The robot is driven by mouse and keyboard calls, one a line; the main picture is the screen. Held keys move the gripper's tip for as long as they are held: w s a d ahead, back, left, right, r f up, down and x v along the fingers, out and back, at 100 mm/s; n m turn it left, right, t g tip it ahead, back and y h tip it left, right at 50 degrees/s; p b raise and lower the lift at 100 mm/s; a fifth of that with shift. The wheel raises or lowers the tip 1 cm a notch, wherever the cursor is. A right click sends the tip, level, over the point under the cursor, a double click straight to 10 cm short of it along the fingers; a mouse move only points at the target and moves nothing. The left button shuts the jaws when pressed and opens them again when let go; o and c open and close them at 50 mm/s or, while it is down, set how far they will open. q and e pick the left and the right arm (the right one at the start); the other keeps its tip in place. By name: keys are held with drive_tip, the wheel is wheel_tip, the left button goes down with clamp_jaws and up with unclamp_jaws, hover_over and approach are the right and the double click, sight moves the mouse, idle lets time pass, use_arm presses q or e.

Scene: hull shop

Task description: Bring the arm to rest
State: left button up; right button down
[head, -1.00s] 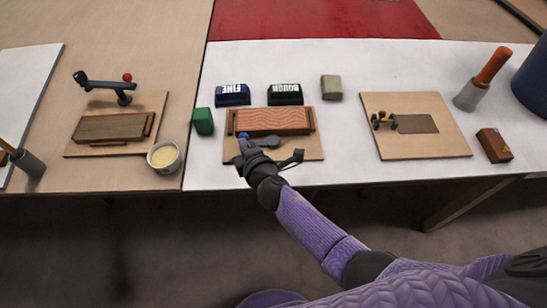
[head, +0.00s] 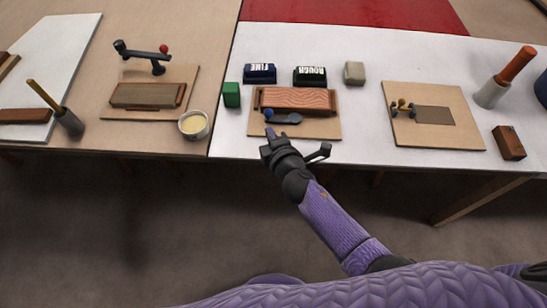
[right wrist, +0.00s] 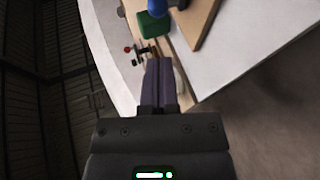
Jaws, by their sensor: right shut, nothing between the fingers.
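My right arm, in a purple sleeve, reaches up from the lower right in the head view. Its dark gripper (head: 268,145) is at the front edge of the white table, just below the middle wooden board (head: 326,127). In the right wrist view the fingers (right wrist: 158,68) lie together, shut and empty. On the middle board are a wavy-grained wooden block (head: 297,100) and a clamp lever with a blue knob (head: 269,114), both apart from the gripper. My left gripper is not in view.
The FINE block (head: 260,74), ROUGH block (head: 310,76) and green block (head: 231,95) stand around the board. A cup of pale paste (head: 194,125) is to the left. The right board (head: 452,142) lies to the right. The floor before the table is clear.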

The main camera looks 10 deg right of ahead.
drive_tip(key=a+p+v, duration=0.1)
drive_tip(key=p+v, duration=0.1)
drive_tip(key=v, duration=0.5)
drive_tip(key=s+d+f+m+g+h, duration=0.1)
drive_tip(key=s+d+f+m+g, duration=0.25)
drive_tip(key=s+f, duration=0.4)
drive_tip(key=s+d+f+m+g+h, duration=0.1)
drive_tip(key=s+d+f+m+g, duration=0.2)
drive_tip(key=s+f, duration=0.45)
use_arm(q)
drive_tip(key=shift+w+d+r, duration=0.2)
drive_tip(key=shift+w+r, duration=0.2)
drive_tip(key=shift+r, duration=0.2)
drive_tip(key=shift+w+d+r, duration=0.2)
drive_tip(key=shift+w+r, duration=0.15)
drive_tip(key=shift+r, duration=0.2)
use_arm(e)
drive_tip(key=s+d+f+m+g, duration=0.1)
drive_tip(key=s+f+m+g, duration=0.1)
drive_tip(key=s, duration=0.5)
drive_tip(key=s+d+f+m+g, duration=0.2)
drive_tip(key=s+f+m, duration=0.3)
drive_tip(key=s, duration=0.2)
drive_tip(key=s+d+f+m+g+h, duration=0.1)
drive_tip(key=s+d+f+m+g, duration=0.1)
drive_tip(key=s, duration=0.4)
drive_tip(key=shift+s+d+f+m+g, duration=0.25)
drive_tip(key=shift+s+f+m+g, duration=0.25)
drive_tip(key=shift+m, duration=0.55)
